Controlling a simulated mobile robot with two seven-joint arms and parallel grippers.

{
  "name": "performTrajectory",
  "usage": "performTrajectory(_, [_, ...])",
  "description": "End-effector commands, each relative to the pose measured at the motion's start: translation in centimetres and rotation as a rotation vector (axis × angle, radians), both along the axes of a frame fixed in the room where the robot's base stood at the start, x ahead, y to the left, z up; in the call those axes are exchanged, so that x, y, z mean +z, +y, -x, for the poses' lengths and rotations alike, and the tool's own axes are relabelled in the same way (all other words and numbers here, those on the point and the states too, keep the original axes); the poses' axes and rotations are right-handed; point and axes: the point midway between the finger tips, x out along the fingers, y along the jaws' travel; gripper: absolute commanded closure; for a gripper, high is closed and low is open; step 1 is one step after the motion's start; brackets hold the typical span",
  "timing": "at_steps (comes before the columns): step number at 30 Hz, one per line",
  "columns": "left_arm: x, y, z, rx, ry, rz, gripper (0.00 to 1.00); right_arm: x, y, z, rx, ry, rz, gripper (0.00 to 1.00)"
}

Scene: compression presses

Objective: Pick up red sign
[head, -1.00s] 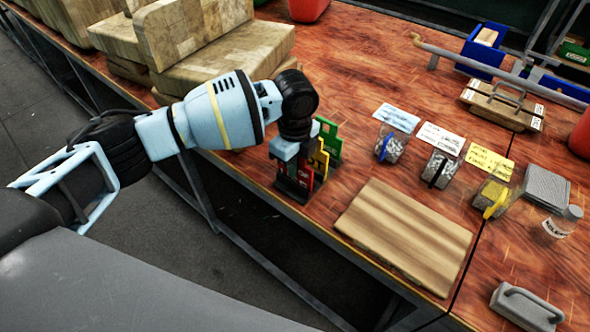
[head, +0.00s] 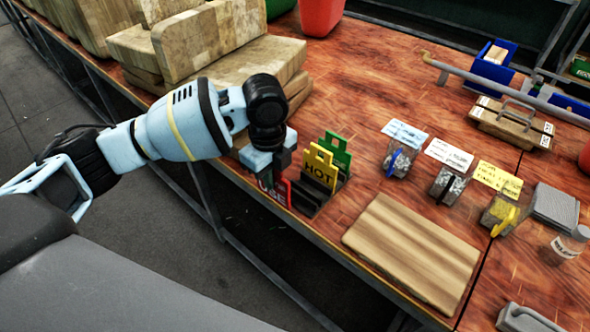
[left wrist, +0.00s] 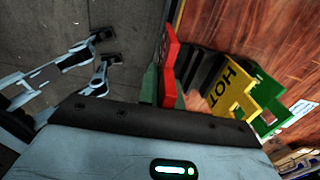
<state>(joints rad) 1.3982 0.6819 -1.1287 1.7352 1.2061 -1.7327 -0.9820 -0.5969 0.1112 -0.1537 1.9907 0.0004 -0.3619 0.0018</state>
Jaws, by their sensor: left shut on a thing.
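The red sign (head: 271,191) hangs below my left gripper (head: 268,168), at the table's front edge. White lettering on it is partly hidden. My left gripper is shut on the sign and covers its upper part. The sign is to the left of the black holder (head: 312,197), which holds a yellow "HOT" sign (head: 320,172) and a green sign (head: 337,152) behind it. In the left wrist view the red sign (left wrist: 171,62) stands edge-on beside the yellow sign (left wrist: 228,90).
A wooden board (head: 412,250) lies right of the holder. Thick wooden blocks (head: 215,62) are stacked behind my left arm. The floor (head: 245,225) is open beyond the table's front edge.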

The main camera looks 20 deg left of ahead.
Motion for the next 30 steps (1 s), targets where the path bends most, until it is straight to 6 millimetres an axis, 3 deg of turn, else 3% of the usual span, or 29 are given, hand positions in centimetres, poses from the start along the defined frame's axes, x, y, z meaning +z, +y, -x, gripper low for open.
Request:
performTrajectory(6, [0.5, 3.6, 3.6, 0.001, 0.0, -0.001, 1.0, 0.2, -0.1, 0.1, 0.002, 0.0, 0.001, 0.47])
performTrajectory(12, [0.7, 5.3, 5.3, 0.001, 0.0, 0.0, 1.0, 0.1, -0.1, 0.6, 0.002, 0.01, 0.002, 0.47])
performTrajectory(24, [0.8, 5.8, 6.0, 0.016, -0.001, 0.001, 1.0, 0.2, -0.1, 0.5, 0.001, 0.007, 0.002, 0.47])
performTrajectory(30, [1.0, 5.1, 6.5, 0.192, 0.0, 0.002, 1.0, 0.3, -0.1, 0.2, 0.002, 0.0, 0.001, 0.47])
